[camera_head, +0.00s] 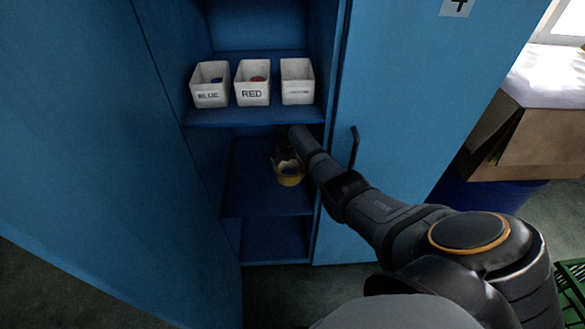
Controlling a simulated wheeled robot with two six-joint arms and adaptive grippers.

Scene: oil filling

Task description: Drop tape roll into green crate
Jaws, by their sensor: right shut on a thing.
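The yellowish tape roll (289,179) is inside the open blue cabinet, below the shelf with the white bins. My right arm reaches in from the lower right, and my right gripper (287,162) is shut on the roll from above. The fingers are dark and small in the shade, so their exact contact is hard to see. The green crate (572,278) shows only in part at the lower right edge, on the floor. My left gripper is not in view.
Three white bins (252,93) stand on the upper cabinet shelf (255,116), two marked BLUE and RED. The cabinet doors (85,150) stand at both sides, the right one with a handle (354,147). A cardboard box (540,140) and a dark blue container (478,192) are at the right.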

